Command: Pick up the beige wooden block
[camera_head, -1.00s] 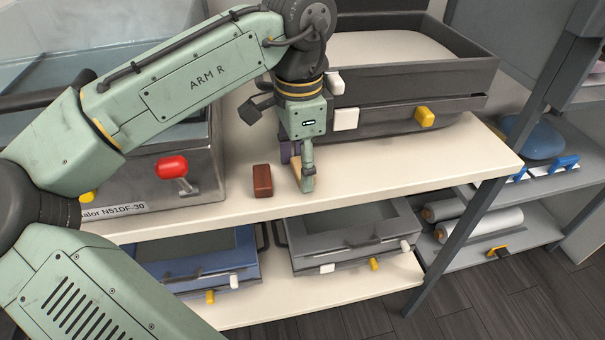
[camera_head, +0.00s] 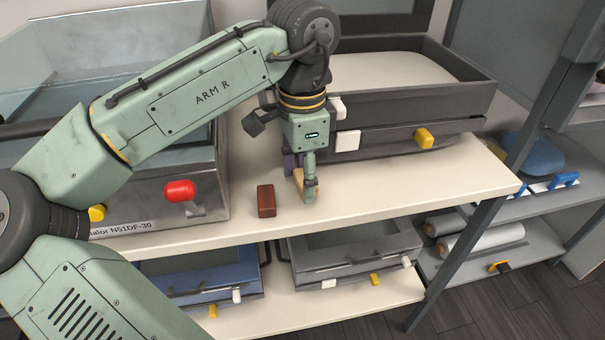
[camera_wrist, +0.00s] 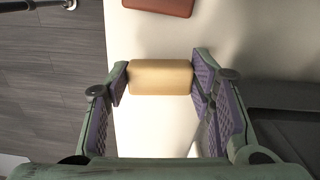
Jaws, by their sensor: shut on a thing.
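The beige wooden block (camera_wrist: 160,77) lies between the two finger pads of my gripper (camera_wrist: 160,84) in the wrist view. Both pads touch its ends, so my gripper is shut on it. In the head view my gripper (camera_head: 302,184) points down at the shelf top near its front edge, and the beige block (camera_head: 312,182) is partly hidden behind a finger. I cannot tell whether the block touches the shelf or is just above it.
A reddish-brown block (camera_head: 266,201) stands just left of my gripper. A dark grey tray unit (camera_head: 440,100) stands behind to the right. A metal machine with a red knob (camera_head: 179,191) stands to the left. The shelf top (camera_head: 400,195) is clear to the right.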

